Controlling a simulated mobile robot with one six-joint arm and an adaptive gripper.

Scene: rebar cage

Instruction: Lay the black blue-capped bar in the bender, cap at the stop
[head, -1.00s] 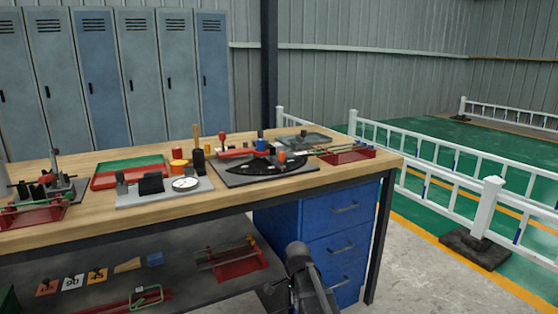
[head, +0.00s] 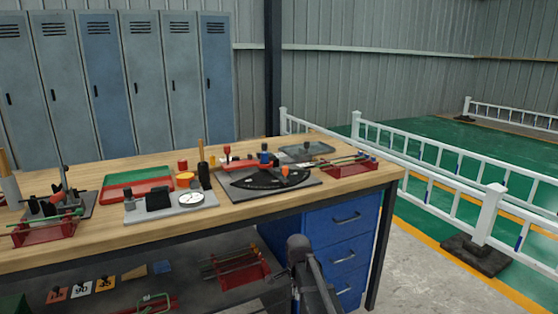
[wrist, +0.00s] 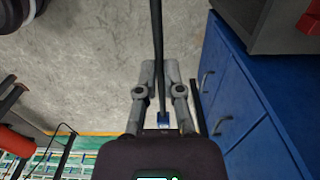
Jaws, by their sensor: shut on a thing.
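In the wrist view my gripper (wrist: 160,92) is shut on a black bar (wrist: 157,45). The bar runs lengthwise between the fingers and out of the top of the picture. Its blue cap (wrist: 163,120) shows on the near side of the fingers, close to the palm. In the head view the bender (head: 266,180) stands on the bench top, a dark plate with a black curved part, a red lever and a blue post. Whether its slot is empty is too small to tell.
The wooden bench (head: 100,243) also carries a red rack of bars (head: 350,168), a gauge (head: 190,200) on a grey plate, and a green-and-red tray (head: 137,186). Blue drawers (head: 345,240) stand beneath. White railings (head: 440,160) stand to the right, with bare floor before them.

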